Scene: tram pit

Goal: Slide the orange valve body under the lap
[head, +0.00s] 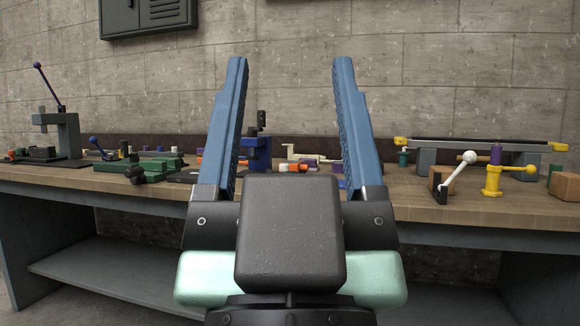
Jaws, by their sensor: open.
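Small orange pieces (297,167) lie on the bench, seen between the fingers. I cannot tell which orange piece is the valve body, as they are small and partly hidden. A blue upright tool (259,152) with a dark top stands just right of the left finger, partly covered by it. I cannot tell whether this is the lap.
A wooden workbench (470,207) runs across the view. A grey press (68,134) and green tools (128,166) stand at left. At right are a yellow-ended rail (480,145), a white-handled lever (458,173), a yellow valve (492,180) and a wooden block (564,186).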

